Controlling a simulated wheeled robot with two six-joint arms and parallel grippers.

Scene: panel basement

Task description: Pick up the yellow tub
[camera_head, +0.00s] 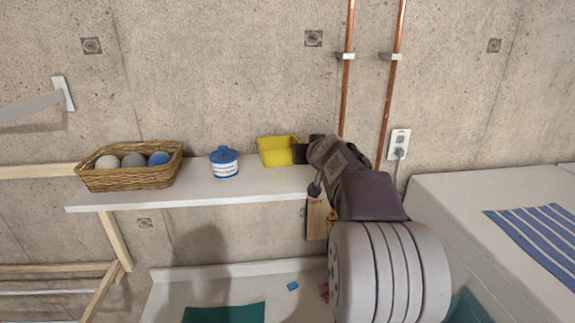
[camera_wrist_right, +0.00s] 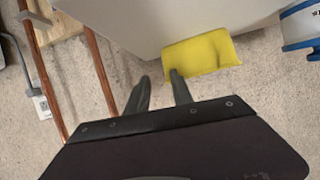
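The yellow tub (camera_head: 275,153) stands on the white wall shelf (camera_head: 205,195), near its right end. My right gripper (camera_head: 302,150) is at the tub's right side, and a dark finger hides part of the tub's right edge. In the right wrist view the tub (camera_wrist_right: 205,54) lies beyond the fingertips, mostly to the right. The right gripper (camera_wrist_right: 160,76) is open there with nothing between its fingers. One fingertip overlaps the tub's near edge; I cannot tell whether it touches. My left gripper is not in view.
A blue-and-white lidded jar (camera_head: 224,163) stands left of the tub, and a wicker basket (camera_head: 130,178) with balls stands farther left. Copper pipes (camera_head: 388,85) run up the wall to the right, near a socket (camera_head: 399,145). A wooden tag-like board (camera_head: 317,218) hangs below the shelf end.

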